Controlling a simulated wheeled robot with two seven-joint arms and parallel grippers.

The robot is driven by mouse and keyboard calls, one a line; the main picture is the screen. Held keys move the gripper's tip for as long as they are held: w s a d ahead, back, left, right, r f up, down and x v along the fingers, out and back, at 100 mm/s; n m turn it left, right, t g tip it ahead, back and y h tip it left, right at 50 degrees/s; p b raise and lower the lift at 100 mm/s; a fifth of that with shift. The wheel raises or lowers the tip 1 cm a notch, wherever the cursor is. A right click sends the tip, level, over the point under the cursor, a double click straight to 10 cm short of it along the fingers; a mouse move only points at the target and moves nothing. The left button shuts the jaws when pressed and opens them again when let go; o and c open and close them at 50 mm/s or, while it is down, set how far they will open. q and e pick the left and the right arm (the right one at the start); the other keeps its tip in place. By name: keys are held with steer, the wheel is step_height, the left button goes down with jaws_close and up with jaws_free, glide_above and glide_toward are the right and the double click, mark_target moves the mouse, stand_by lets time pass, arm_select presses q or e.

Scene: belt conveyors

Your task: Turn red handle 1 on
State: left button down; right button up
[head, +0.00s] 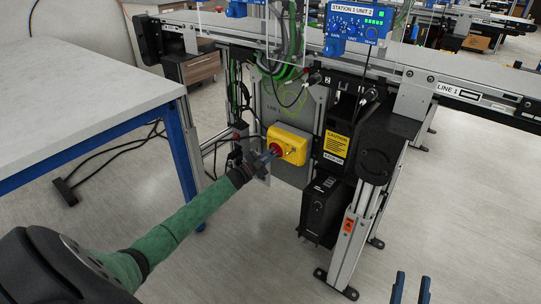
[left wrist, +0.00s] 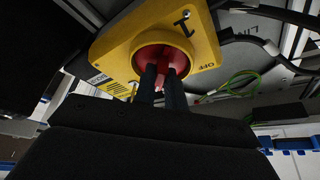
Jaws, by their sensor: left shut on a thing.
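Red handle 1 (head: 275,149) sits on a yellow switch box (head: 293,146) on a grey panel under the conveyor. In the left wrist view the red handle (left wrist: 160,54) is at the centre of the yellow plate (left wrist: 203,44), which is marked "1" and "OFF". My left gripper (head: 269,152) reaches the handle from the front. In the left wrist view its two dark fingers (left wrist: 161,77) are shut on the handle and hide part of it. The handle's exact angle is hard to tell. My right gripper (head: 411,289) is open and empty at the bottom right, away from the box.
A white table (head: 85,95) with blue legs stands at the left. A conveyor (head: 330,57) crosses above the box, with a blue control unit (head: 352,30). A black case (head: 326,208) and a support leg (head: 352,238) stand right of it. Cables hang behind the gripper.

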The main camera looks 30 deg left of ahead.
steer(key=shift+r, duration=0.1)
arm_select(q)
steer(key=c, duration=1.5)
jaws_free()
arm_select(e)
steer(key=shift+r, duration=0.1)
arm_select(q)
steer(key=shift+o, duration=0.2)
